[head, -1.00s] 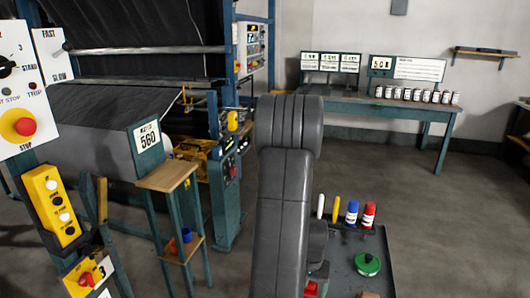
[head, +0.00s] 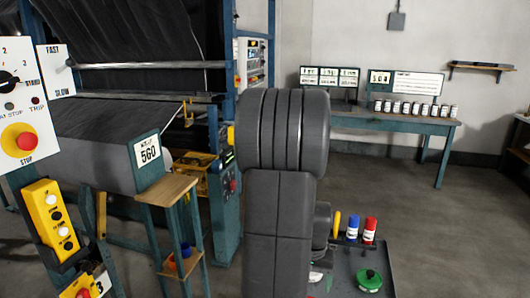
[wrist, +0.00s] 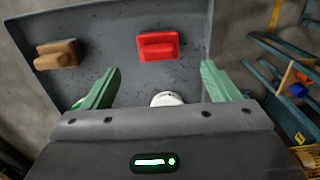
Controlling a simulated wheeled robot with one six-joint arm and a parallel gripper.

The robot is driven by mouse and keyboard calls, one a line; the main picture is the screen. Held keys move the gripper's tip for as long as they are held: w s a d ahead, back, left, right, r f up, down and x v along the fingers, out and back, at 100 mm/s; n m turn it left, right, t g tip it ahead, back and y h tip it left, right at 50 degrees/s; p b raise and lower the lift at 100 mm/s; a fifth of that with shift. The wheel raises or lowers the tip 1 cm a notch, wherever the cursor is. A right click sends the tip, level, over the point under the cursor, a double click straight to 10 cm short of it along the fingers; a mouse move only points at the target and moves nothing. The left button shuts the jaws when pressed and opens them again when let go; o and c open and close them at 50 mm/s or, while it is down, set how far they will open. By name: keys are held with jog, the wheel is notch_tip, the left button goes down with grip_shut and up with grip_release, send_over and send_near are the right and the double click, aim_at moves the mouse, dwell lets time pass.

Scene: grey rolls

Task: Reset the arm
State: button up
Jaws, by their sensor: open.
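My arm (head: 280,190) stands upright in the middle of the head view, its grey links hiding part of the room behind. My gripper (wrist: 158,85) shows in the wrist view with its two green fingers wide apart and nothing held between them. Beyond the fingers is a dark grey tray (wrist: 110,30). A red block (wrist: 158,46) and a brown block (wrist: 57,54) lie on it. A white round thing (wrist: 167,99) shows just above the gripper's body, partly hidden. The gripper itself is not clear in the head view.
A tray with a green round thing (head: 369,280), a blue bottle (head: 353,229) and a red bottle (head: 370,230) is at the lower right. A small wooden-topped stand (head: 167,190) is to the left. Floor at the right (head: 450,230) is clear.

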jog(key=f, duration=1)
jog(key=shift+w+d+f, duration=0.2)
jog(key=shift+d+f, duration=0.05)
jog(key=shift+f, duration=0.05)
jog(key=shift+r, duration=0.15)
notch_tip(320, 180, up, 10)
jog(key=shift+f, duration=0.1)
jog(key=shift+s+d, duration=0.15)
jog(key=shift+s, duration=0.05)
jog(key=shift+d+f+n, duration=0.1)
jog(key=shift+d+n, duration=0.3)
jog(key=shift+n, duration=0.3)
jog(key=shift+s+d+r+n+g+y+p, duration=0.15)
jog(key=shift+d+n+g+y, duration=0.2)
jog(key=shift+d+n, duration=0.85)
jog(key=shift+s+d+r+n+g+y+p, duration=0.15)
jog(key=shift+d+n+y, duration=0.4)
jog(key=shift+n, duration=1.1)
jog(key=shift+d+r+n+g+y, duration=0.15)
jog(key=shift+d+n+g+y, duration=0.15)
jog(key=shift+d+n, duration=0.95)
